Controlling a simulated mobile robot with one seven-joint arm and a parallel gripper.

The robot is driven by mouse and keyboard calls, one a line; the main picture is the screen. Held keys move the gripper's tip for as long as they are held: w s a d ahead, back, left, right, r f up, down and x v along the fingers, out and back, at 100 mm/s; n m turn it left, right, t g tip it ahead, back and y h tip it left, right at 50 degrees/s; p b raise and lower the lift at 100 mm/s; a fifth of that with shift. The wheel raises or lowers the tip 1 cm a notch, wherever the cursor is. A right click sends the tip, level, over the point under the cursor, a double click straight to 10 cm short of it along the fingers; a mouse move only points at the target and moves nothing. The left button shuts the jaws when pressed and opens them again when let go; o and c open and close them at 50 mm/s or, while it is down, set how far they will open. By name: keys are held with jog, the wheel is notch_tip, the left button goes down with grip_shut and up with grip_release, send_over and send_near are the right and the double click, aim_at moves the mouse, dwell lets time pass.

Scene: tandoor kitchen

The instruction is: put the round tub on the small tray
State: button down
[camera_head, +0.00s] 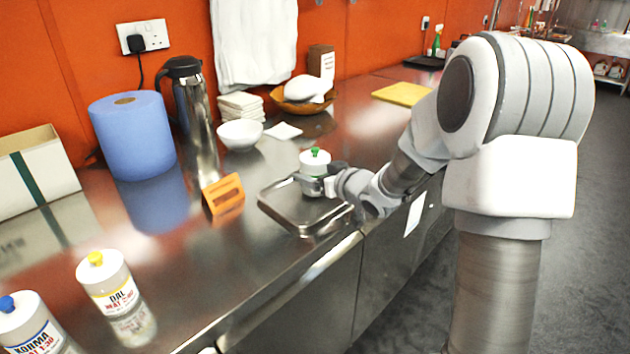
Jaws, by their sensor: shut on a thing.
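The round tub (314,160) is white with a green knob on its lid. It is upright, over the right back part of the small tray (283,209). The tray is a shallow metal one lying near the counter's front edge. My gripper (309,181) reaches in from the right and is shut on the tub's side. The fingers and my wrist hide part of the tub and the tray's right side. I cannot tell whether the tub's base touches the tray.
An orange stand-up card (223,194) is left of the tray. Behind are a white bowl (240,135), a steel flask (192,110) and a blue paper roll (133,135). Tubs with yellow (108,282) and blue (27,325) knobs stand front left. Counter between them and the tray is clear.

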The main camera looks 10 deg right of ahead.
jog(key=shift+f, duration=0.1)
jog(key=shift+f, duration=0.3)
grip_release()
jog(key=shift+r, duration=0.1)
jog(key=shift+r, duration=0.25)
jog(key=p+v, duration=0.3)
jog(key=v, duration=0.7)
jog(key=shift+s+d+r, duration=0.15)
jog(key=shift+s, duration=0.2)
jog(key=shift+s+d, duration=0.2)
jog(key=shift+s, duration=0.4)
jog(key=shift+r, duration=0.1)
